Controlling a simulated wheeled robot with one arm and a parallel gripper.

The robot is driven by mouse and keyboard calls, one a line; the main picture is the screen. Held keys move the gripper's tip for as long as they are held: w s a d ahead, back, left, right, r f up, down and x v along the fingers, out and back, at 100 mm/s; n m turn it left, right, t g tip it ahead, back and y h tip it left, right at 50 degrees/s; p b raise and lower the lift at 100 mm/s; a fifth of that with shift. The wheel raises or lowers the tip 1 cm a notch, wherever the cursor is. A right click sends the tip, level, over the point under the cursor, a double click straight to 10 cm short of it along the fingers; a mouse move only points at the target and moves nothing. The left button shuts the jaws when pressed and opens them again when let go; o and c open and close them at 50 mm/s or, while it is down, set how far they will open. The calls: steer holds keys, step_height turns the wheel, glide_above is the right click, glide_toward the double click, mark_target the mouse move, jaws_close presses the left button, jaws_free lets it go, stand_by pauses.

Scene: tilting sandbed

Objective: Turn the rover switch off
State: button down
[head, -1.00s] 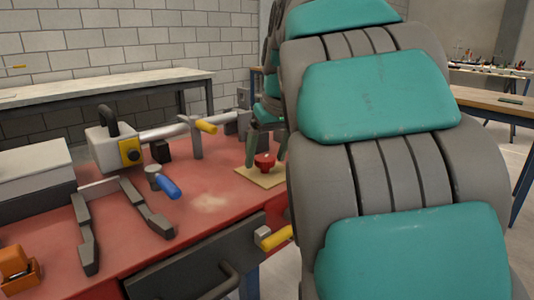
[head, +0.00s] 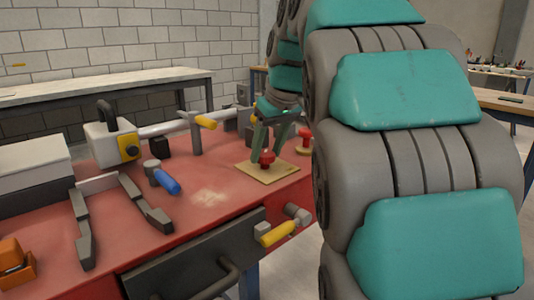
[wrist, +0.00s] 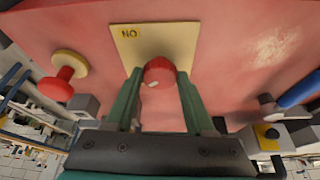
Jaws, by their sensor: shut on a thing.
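A red switch knob (head: 267,158) stands on a tan square plate (head: 246,168) on the red bench. In the wrist view the knob (wrist: 159,72) sits in the middle between my two green fingers. The plate (wrist: 185,40) bears dark lettering that reads "NO" in this view, possibly an inverted "ON". My gripper (head: 270,150) reaches down from above and is shut on the red knob; it also shows in the wrist view (wrist: 158,85). The fingers and gripper body hide part of the knob's sides and base.
A second red knob (head: 305,138) on a tan base stands to the right, near my arm. A blue-handled tool (head: 166,181), a dark forked bracket (head: 147,205) and a yellow-handled tool (head: 278,233) lie left and in front. Bare bench lies left of the plate.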

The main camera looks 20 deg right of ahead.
steer(key=shift+n+y+b, duration=0.3)
steer(key=shift+n+b, duration=0.1)
steer(key=shift+n, duration=0.5)
steer(key=shift+c, duration=1.3)
jaws_free()
steer(key=p+v, duration=0.1)
steer(key=v, duration=0.6)
steer(key=shift+r+p, duration=0.4)
steer(key=shift+s+d, duration=0.1)
